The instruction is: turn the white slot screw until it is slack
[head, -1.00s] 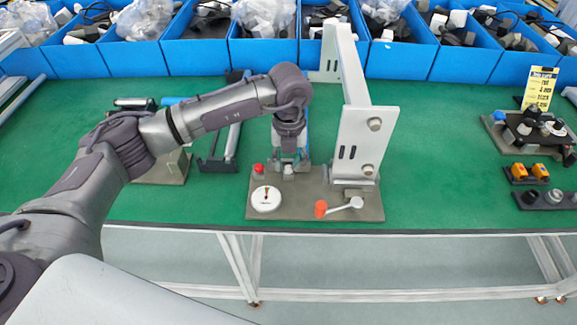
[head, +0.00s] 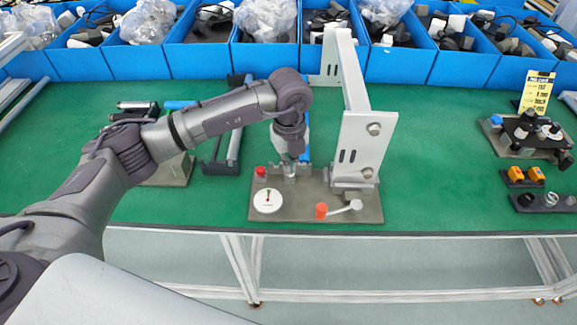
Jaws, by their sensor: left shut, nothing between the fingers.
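A grey base plate (head: 349,207) on the green table carries the fixture. My left gripper (head: 291,160) points down over the plate's back left part, shut and seemingly empty. A small pale piece (head: 289,179), apparently the white slot screw and its mount, shows just below the fingertips. The slot is too small to make out, and I cannot tell whether the fingertips touch it. A white round dial (head: 267,201) with a small upright coloured mark lies in front, to the left. My right gripper is not in view.
A red button (head: 260,171) is left of the gripper. A white upright frame (head: 363,145) stands close on the right, with an orange-tipped lever (head: 321,211) in front. Blue bins (head: 270,56) line the back.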

